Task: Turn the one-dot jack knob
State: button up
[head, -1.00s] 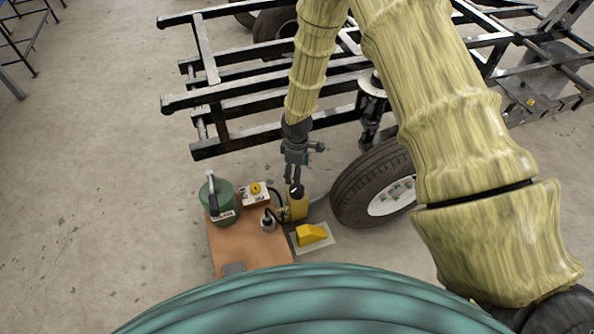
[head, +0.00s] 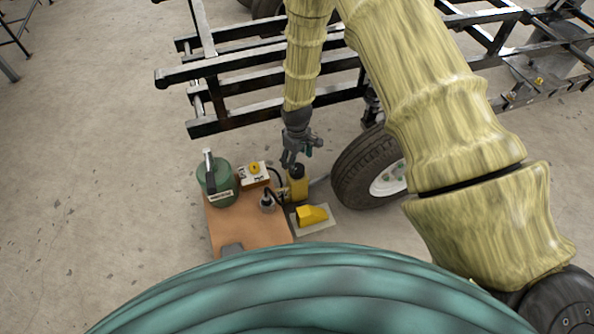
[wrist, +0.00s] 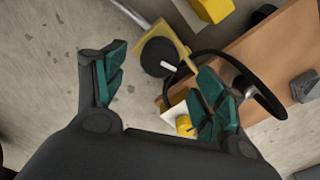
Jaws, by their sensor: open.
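A yellow jack body (head: 299,187) stands by the right edge of the brown board, with a dark top partly behind my gripper. In the wrist view a round black knob (wrist: 158,57) with a white pointer line sits on a yellow part (wrist: 178,42). I cannot make out any dot mark. My gripper (head: 290,163) points down just above the jack in the head view. In the wrist view my gripper (wrist: 155,76) is open and empty, with the knob showing between its green-padded fingers and apart from them.
The brown board (head: 235,228) carries a green canister (head: 214,180), a white box (head: 253,175) with a yellow button, and a small bottle (head: 266,202) with a black hose. A yellow wedge (head: 312,214) lies on a plate. A wheel (head: 366,170) and black frame rails (head: 240,118) stand close by.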

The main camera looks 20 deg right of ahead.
aim_at(297, 168)
notch_tip(297, 168, down, 7)
jog(key=shift+r+b, duration=0.15)
jog(key=shift+b, duration=0.95)
jog(key=c, duration=1)
